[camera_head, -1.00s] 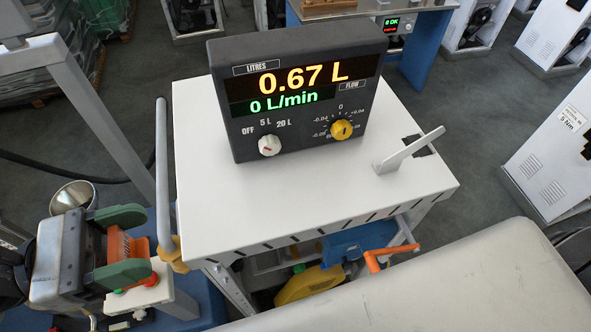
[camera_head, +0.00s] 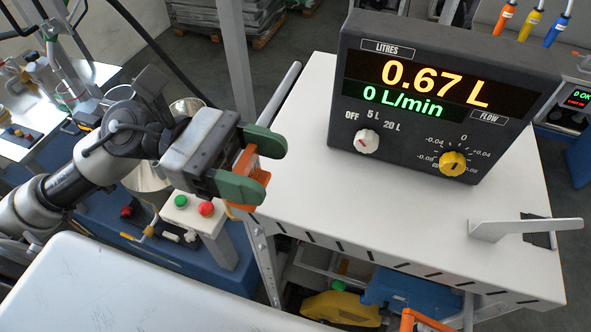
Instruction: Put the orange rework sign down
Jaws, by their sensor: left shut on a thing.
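My left gripper (camera_head: 262,166) has green finger pads and is shut on the orange rework sign (camera_head: 243,164). Only part of the sign shows between the fingers, as an orange plate; the rest is hidden by the gripper, and any writing on it cannot be read. The gripper holds it in the air beside the left edge of the white dispenser cabinet (camera_head: 300,170). On the cabinet stands a dark display unit (camera_head: 430,95) reading 0.67 L and 0 L/min, with a white knob and a yellow knob. My right gripper is not in view.
A white bracket (camera_head: 495,230) stands on the cabinet's right part. The front of its top is bare. A grey post (camera_head: 237,70) rises behind the gripper. A push-button box (camera_head: 195,215) with green and red buttons lies below it, near a metal bucket (camera_head: 150,180).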

